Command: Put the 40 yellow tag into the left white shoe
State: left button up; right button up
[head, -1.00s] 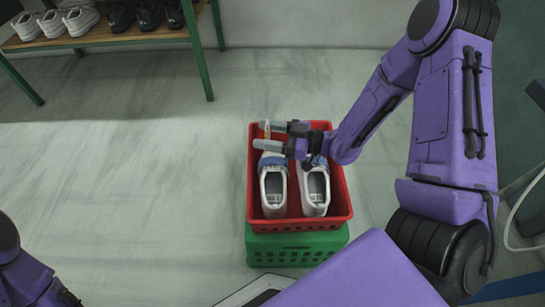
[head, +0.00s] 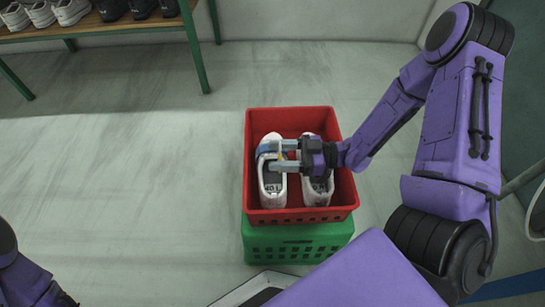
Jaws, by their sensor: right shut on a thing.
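Two white shoes stand side by side in a red crate, toes toward the far side. The left white shoe (head: 272,194) has its opening toward me. The right white shoe (head: 317,195) is partly covered by my right gripper. My right gripper (head: 270,157) reaches in from the right, with its fingers over the left shoe. It is shut on a small yellow tag (head: 281,156), of which only a sliver shows between the fingers. The number on the tag cannot be read. Only part of my left arm shows at the lower left.
The red crate (head: 252,137) rests on a green crate (head: 297,245). A bench (head: 100,27) with white and black shoes stands at the far left. The floor left of the crates is clear.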

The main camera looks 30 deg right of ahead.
jog(key=o, duration=1.1)
jog(key=shift+r, duration=0.1)
notch_tip(320, 180, up, 4)
jog(key=shift+p, duration=1.15)
jog(key=s+a+r+p, duration=0.2)
jog(key=s+r+p, duration=0.1)
jog(key=s+p, duration=0.1)
jog(key=s+a+r+p, duration=0.3)
jog(key=s+p, duration=0.1)
jog(key=s+a+r+p, duration=0.2)
jog(key=s+r+p, duration=0.1)
jog(key=s+p, duration=0.1)
jog(key=shift+a, duration=0.2)
